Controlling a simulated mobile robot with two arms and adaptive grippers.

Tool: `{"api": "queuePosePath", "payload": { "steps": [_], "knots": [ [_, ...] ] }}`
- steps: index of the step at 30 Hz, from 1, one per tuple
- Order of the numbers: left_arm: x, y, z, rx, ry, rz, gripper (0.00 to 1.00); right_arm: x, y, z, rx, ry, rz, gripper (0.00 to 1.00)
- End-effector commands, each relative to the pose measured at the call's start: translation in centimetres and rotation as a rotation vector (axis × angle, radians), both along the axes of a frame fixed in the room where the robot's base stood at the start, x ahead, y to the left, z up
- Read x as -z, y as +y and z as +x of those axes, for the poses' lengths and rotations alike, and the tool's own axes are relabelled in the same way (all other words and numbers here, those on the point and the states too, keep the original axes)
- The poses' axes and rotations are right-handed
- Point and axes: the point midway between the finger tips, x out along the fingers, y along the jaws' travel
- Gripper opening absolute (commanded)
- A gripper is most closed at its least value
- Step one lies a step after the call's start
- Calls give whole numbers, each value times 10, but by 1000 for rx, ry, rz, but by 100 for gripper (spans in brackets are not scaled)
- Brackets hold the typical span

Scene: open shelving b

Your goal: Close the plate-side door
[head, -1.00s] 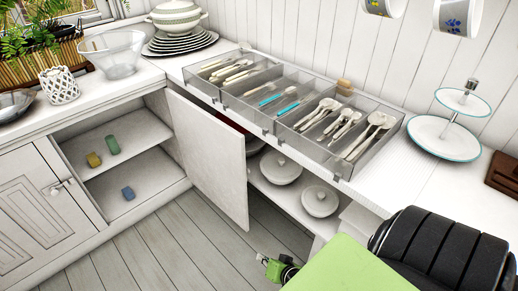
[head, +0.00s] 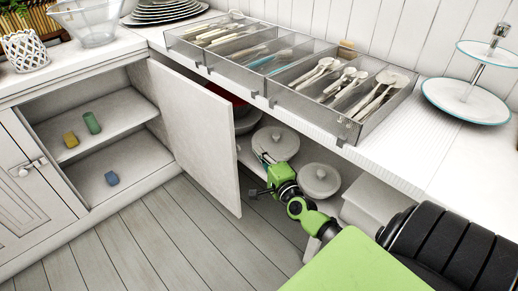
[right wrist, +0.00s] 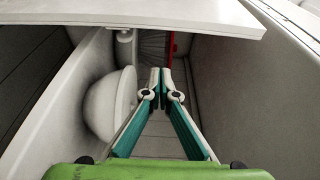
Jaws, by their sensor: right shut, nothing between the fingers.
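The plate-side door (head: 195,125) is a white panel standing open, swung out from the counter front near the stack of plates (head: 165,10). My right gripper (head: 258,190) is at the cabinet opening, just right of the door's free edge, in front of the lidded pots. It is shut and empty. My left gripper is not in view.
Lidded white pots (head: 320,180) stand in the open cabinet. A cutlery tray (head: 285,75) lies on the counter above, and a tiered stand (head: 468,100) is at the right. Left of the door, an open cupboard holds small coloured blocks (head: 92,123). The floor (head: 170,240) is clear.

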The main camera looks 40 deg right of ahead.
Motion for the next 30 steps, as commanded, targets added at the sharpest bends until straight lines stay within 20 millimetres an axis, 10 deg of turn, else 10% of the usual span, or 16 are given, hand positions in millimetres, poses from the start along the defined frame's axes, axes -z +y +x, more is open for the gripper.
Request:
{"api": "queuePosePath", "payload": {
  "steps": [11,30],
  "knots": [
    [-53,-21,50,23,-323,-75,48,2,-16,69,0,-1,-1,0],
    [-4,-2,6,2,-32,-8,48,1,25,62,-1,2,-2,0]
  ]
}}
